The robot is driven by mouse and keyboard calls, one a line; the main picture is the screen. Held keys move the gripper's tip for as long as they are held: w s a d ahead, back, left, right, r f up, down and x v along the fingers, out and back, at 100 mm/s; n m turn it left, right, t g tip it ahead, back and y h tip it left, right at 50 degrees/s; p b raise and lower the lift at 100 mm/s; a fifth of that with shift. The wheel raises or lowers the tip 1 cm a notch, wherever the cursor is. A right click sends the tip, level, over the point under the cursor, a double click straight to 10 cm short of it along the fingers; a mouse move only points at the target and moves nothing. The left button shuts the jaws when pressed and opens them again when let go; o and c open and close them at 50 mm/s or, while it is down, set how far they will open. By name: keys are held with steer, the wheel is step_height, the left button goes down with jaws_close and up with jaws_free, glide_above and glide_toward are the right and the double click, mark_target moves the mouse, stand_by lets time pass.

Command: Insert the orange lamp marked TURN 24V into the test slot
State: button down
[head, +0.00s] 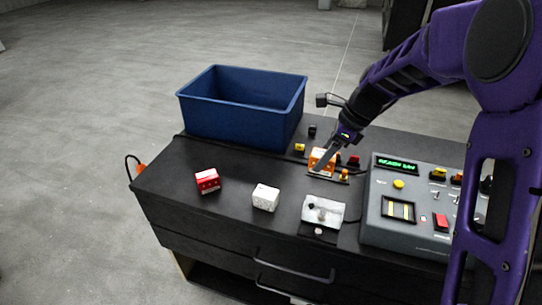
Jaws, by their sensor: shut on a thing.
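My gripper (325,160) is shut on an orange block-shaped lamp (314,155) near the middle of the black cabinet top. The lamp's marking is too small to read. I cannot tell whether the lamp touches the surface. A grey test console (377,232) stands to the right, with a lit green display (396,165). A dark-framed recess with pale yellow bars (398,210) is in its top face. I cannot tell for sure whether this is the test slot.
A blue bin (245,132) stands at the back left of the cabinet top (165,178). A red block (207,181), a white block (266,197) and a silvery plate piece (323,212) sit in front. Small yellow, red and black parts surround the lamp. The left front is clear.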

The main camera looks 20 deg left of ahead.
steer(key=shift+s+d+f+b, duration=0.15)
steer(key=shift+s+d, duration=0.45)
steer(key=shift+d, duration=2.85)
steer(key=shift+s+d+f+b, duration=0.15)
steer(key=shift+s+d, duration=0.45)
steer(key=shift+d, duration=2.8)
steer(key=shift+s+d+f+b, duration=0.15)
steer(key=shift+s+d, duration=0.45)
steer(key=shift+d, duration=2.85)
steer(key=shift+f+b, duration=0.75)
steer(key=shift+f+p, duration=0.35)
steer(key=shift+f, duration=0.2)
steer(key=shift+r+p, duration=0.45)
steer(key=shift+p, duration=0.1)
steer(key=shift+p, duration=0.35)
